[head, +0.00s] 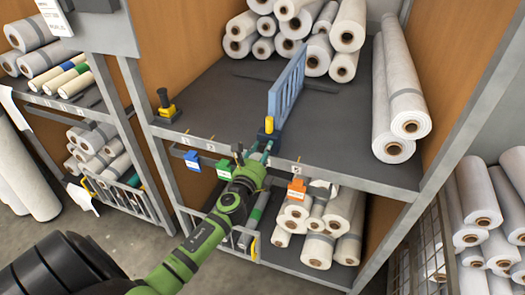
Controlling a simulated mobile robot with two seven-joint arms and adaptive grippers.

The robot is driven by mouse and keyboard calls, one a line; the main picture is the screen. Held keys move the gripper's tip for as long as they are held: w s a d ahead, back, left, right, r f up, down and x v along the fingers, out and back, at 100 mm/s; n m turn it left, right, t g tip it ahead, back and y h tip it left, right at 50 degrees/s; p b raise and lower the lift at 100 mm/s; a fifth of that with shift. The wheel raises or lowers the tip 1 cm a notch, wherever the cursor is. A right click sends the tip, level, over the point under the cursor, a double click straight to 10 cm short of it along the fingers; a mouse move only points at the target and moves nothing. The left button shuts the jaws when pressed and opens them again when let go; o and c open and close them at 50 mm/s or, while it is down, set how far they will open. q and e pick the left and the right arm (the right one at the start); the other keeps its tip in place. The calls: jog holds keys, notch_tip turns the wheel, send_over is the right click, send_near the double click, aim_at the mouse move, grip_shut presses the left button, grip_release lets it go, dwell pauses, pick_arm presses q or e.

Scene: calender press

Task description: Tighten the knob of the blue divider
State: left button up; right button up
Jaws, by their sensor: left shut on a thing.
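The blue divider (288,88) stands upright on the dark upper shelf, its slatted panel running back from the front edge. Its yellow clamp with the knob (268,125) is at the divider's front end, near the shelf edge. My left gripper (266,145) reaches up from below to this clamp and is shut on the knob. The fingers and the green arm hide the exact contact and the underside of the clamp. My right gripper is not in view.
White rolls (300,30) are stacked behind the divider, and tall rolls (402,100) lean at the right. A yellow clamp with a black knob (167,105) stands at the left. Blue, green and orange tags (296,190) hang along the front edge. Lower rolls (318,225) sit below.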

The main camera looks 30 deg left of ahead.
pick_arm(q)
jog(key=shift+r+m, duration=0.1)
jog(key=shift+m, duration=0.4)
jog(key=o, duration=1.2)
jog(key=shift+f, duration=0.2)
jog(key=shift+c, duration=0.2)
jog(key=v, duration=1.2)
